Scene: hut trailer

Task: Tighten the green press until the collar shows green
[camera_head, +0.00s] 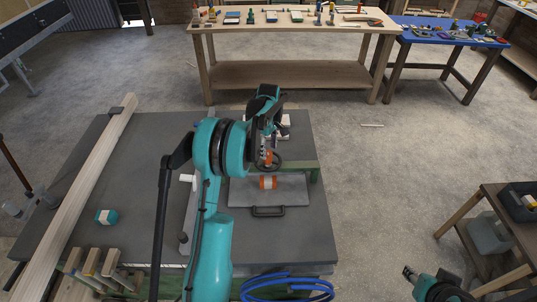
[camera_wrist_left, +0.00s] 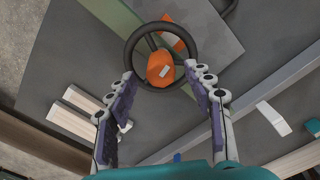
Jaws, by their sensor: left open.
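The green press shows as a green beam (camera_head: 302,168) on the dark table, also in the left wrist view (camera_wrist_left: 112,18). Its black handwheel (camera_head: 270,166) has an orange hub and shows whole in the left wrist view (camera_wrist_left: 132,45). My left gripper (camera_wrist_left: 165,98) is open, its fingers apart on both sides of the wheel's near rim; contact cannot be told. It also shows in the head view (camera_head: 266,140), partly hidden by its arm. An orange and white cylinder (camera_head: 268,183) lies by the wheel. No green collar is visible. My right gripper (camera_head: 410,272) is at lower right, away from the press.
A grey plate with a handle (camera_head: 285,193) lies under the press. A long wooden beam (camera_head: 85,180) and a teal block (camera_head: 106,216) are on the left. A blue hose coil (camera_head: 285,288) is at the front edge. A wooden bench (camera_head: 285,75) stands behind, beyond clear floor.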

